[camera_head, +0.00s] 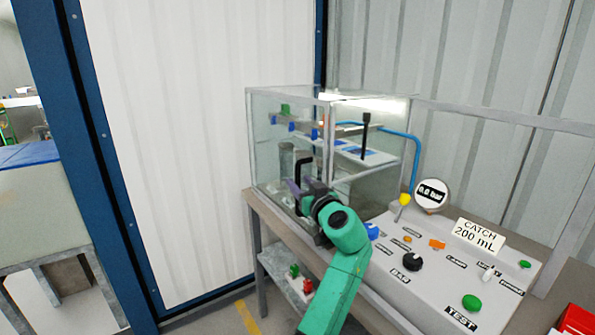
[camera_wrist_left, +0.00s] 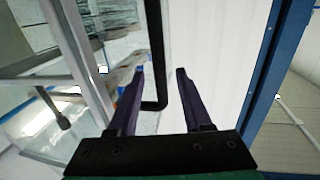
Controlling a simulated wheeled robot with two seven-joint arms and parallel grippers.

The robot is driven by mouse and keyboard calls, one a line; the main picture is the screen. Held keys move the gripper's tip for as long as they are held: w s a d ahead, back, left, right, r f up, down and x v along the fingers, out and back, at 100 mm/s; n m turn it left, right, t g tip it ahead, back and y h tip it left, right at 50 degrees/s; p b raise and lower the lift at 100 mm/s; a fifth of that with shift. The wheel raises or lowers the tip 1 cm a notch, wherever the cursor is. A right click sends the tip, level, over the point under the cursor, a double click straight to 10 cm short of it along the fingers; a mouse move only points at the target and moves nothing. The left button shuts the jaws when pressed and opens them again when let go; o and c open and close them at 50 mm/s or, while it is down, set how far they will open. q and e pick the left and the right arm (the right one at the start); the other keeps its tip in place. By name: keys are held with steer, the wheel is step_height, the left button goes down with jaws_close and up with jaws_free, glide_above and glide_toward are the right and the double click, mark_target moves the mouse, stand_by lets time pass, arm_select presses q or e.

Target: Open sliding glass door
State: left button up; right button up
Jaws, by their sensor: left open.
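The glass case (camera_head: 265,140) stands on a bench against the wall, with clear panes in a pale frame. A black door handle (camera_head: 304,160) shows on its front glass, just above my left gripper (camera_head: 300,187). In the left wrist view the handle (camera_wrist_left: 154,50) is a dark upright bar with a bent lower end. It shows between the two fingers of my left gripper (camera_wrist_left: 160,72), which is open. I cannot tell how deep the bar sits between them, and no grip shows. My right gripper is in neither view.
A control panel (camera_head: 405,282) with knobs and a sign (camera_head: 478,236) lies to the right of the case. A round gauge (camera_head: 432,194) stands behind it. A blue post (camera_head: 90,170) and white wall panel (camera_head: 190,130) are left of the case. A lower shelf (camera_head: 280,265) is below.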

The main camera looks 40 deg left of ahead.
arm_select(q)
steer(key=p+x, duration=0.1)
steer(key=x, duration=0.4)
steer(key=shift+w+a, duration=0.1)
steer(key=shift+a, duration=0.05)
jaws_close()
stand_by(1.1)
